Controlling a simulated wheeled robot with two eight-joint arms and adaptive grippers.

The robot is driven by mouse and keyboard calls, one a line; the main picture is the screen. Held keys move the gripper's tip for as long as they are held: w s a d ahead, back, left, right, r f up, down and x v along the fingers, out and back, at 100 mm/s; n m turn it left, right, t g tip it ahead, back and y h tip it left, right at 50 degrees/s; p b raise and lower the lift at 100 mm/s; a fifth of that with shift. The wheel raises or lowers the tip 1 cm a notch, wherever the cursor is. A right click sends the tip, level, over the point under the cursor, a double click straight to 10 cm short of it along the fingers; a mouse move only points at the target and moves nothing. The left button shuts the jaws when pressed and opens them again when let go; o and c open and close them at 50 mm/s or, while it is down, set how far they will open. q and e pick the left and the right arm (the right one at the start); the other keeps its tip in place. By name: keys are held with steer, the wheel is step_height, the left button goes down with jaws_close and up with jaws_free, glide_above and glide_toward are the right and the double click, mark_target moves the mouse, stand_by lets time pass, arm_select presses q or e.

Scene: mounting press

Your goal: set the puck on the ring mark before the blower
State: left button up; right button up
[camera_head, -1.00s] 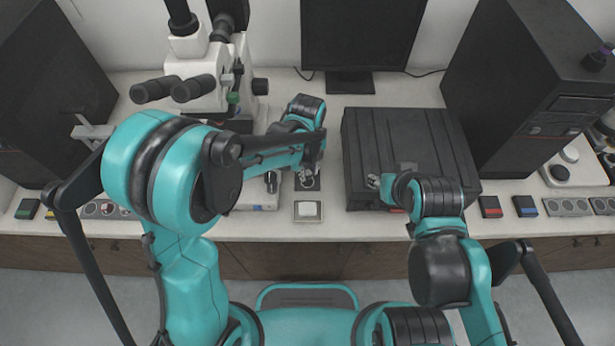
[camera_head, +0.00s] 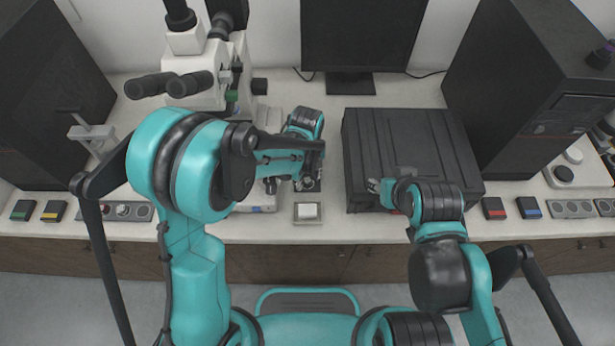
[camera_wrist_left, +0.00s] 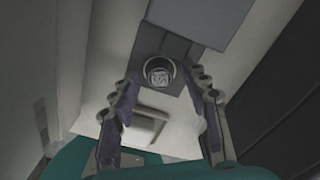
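The puck (camera_wrist_left: 159,72), a small round piece with a dark rim and a shiny patterned middle, shows in the left wrist view over a dark grey strip (camera_wrist_left: 172,45). My left gripper (camera_wrist_left: 164,76) has its fingers spread, with the puck between the tips and gaps on both sides. In the head view my left gripper (camera_head: 307,180) is low over the dark plate, in front of the monitor, and largely hides the puck. I cannot make out the ring mark or identify the blower. My right gripper (camera_head: 378,187) is by the black case; its fingers are too small to read.
A small tray with a white pad (camera_head: 308,212) lies at the table's front edge. The ribbed black case (camera_head: 410,150) stands close on the right. A microscope (camera_head: 200,85) stands at the back left. Coloured-top blocks (camera_head: 493,208) line the front edge.

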mark_target(307, 181)
arm_select(q)
steer(key=shift+r+p, duration=0.3)
steer(key=shift+r, duration=0.25)
step_height(307, 181, up, 11)
steer(key=p, duration=0.3)
steer(key=shift+r, duration=0.15)
steer(key=shift+s, duration=0.1)
